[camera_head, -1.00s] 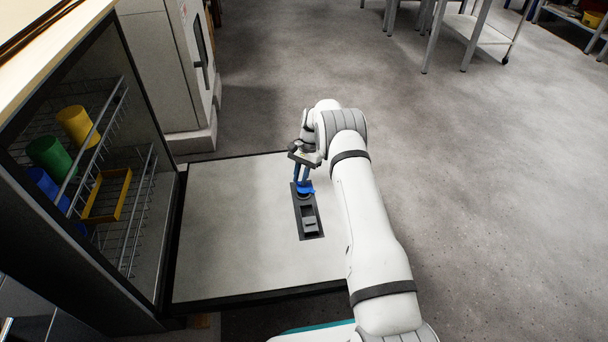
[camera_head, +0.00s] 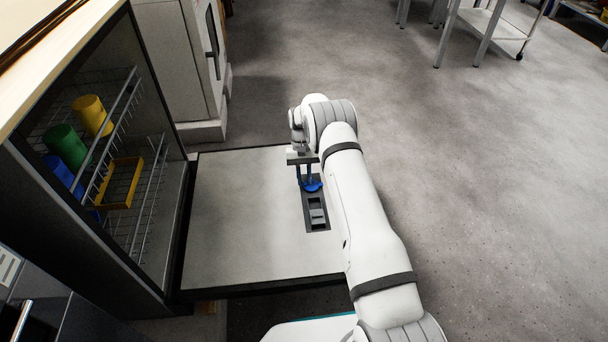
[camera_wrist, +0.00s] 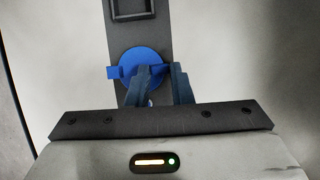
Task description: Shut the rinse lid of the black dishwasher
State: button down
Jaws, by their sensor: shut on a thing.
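The black dishwasher (camera_head: 100,240) stands at the left with its door (camera_head: 235,225) folded down flat. A dark dispenser panel (camera_head: 309,198) is set in the door. The blue round rinse lid (camera_head: 313,186) lies at the panel's far end. In the wrist view the lid (camera_wrist: 127,66) shows as a disc with a tab sticking out to the left. My gripper (camera_head: 309,184) points down at the lid. In the wrist view its fingers (camera_wrist: 160,82) are shut on the lid's raised grip, which they partly hide. Whether the lid is fully seated cannot be told.
Racks (camera_head: 140,180) inside the dishwasher hold yellow, green and blue cups and a yellow tray (camera_head: 121,183). A white cabinet (camera_head: 180,60) stands behind the door. A white trolley (camera_head: 490,32) is at the back right. The floor to the right is open.

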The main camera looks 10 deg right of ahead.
jog(key=shift+s, duration=0.1)
dwell(0.4)
jog(key=c, duration=1.3)
grip_release()
jog(key=p+v, duration=0.2)
jog(key=v, duration=0.5)
jog(key=shift+a+r, duration=0.1)
jog(key=shift+r, duration=0.25)
